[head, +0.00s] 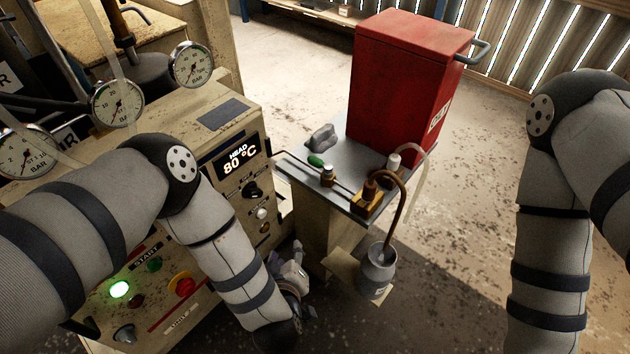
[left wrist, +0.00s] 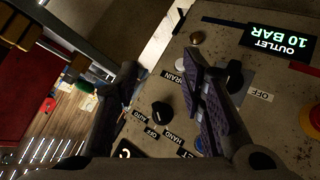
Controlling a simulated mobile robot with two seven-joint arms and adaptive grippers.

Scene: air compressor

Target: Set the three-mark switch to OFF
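The three-mark switch is a black knob (head: 250,188) on the panel below the HEAD 80 °C display. It also shows in the left wrist view (left wrist: 162,112), with the labels AUTO, OFF and HAND along one side. I cannot tell for sure which mark it points to. My left gripper (head: 292,272) is below and to the right of the knob in the head view, beside the panel. In the left wrist view its fingers (left wrist: 160,68) are apart with nothing between them, and the knob shows in the gap beyond. My right gripper is out of view; only my right arm shows.
Another black knob (left wrist: 235,75) with its own OFF label is partly behind a finger, near the OUTLET 10 BAR display (left wrist: 278,42). A red emergency button (head: 184,285) and lit green lamp (head: 120,289) are lower left. A metal table (head: 295,172) stands right of the panel.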

